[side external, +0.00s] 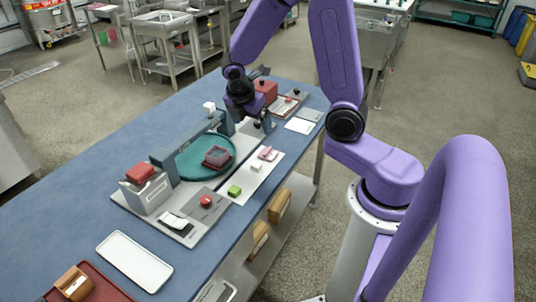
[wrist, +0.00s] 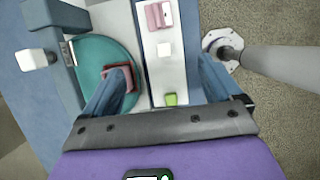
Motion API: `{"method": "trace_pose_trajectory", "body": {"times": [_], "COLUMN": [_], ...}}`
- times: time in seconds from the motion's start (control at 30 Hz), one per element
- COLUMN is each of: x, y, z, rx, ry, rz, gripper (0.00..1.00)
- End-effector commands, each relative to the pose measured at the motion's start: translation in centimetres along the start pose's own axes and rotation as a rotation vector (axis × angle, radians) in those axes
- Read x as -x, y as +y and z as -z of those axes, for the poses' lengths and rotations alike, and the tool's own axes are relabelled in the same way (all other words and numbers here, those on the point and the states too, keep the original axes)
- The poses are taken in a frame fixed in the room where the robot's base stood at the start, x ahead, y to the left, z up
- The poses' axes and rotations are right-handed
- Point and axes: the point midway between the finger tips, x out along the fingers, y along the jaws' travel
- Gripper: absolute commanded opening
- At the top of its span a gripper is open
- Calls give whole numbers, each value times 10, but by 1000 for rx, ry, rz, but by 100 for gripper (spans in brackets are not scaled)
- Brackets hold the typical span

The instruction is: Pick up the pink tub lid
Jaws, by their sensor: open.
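A small pink piece, seemingly the pink tub lid (side external: 268,153), lies on a white board (side external: 246,186) on the blue bench. In the wrist view the pink piece (wrist: 154,18) is at the top of the board (wrist: 151,80), with a small white part against its right side; I cannot tell lid from tub there. My gripper (side external: 247,127) is above the bench, beyond the pink piece in the side view. It is open and empty. In the wrist view its blue fingers (wrist: 162,68) spread to either side of the board, well apart from the pink piece.
A white cube (side external: 256,167) and a green block (side external: 234,190) share the board. A red box (side external: 266,88) stands behind my gripper.

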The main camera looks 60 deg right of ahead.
Motion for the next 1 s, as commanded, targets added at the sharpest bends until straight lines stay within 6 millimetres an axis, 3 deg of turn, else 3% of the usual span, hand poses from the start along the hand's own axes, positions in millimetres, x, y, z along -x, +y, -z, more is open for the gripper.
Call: {"method": "trace_pose_trajectory", "body": {"times": [0.33, 1.0], "x": [-22, -115], "y": [3, 0], "z": [-12, -12], "rx": [44, 43], "ry": [-19, -16], "rz": [24, 24], "gripper": [92, 92]}}
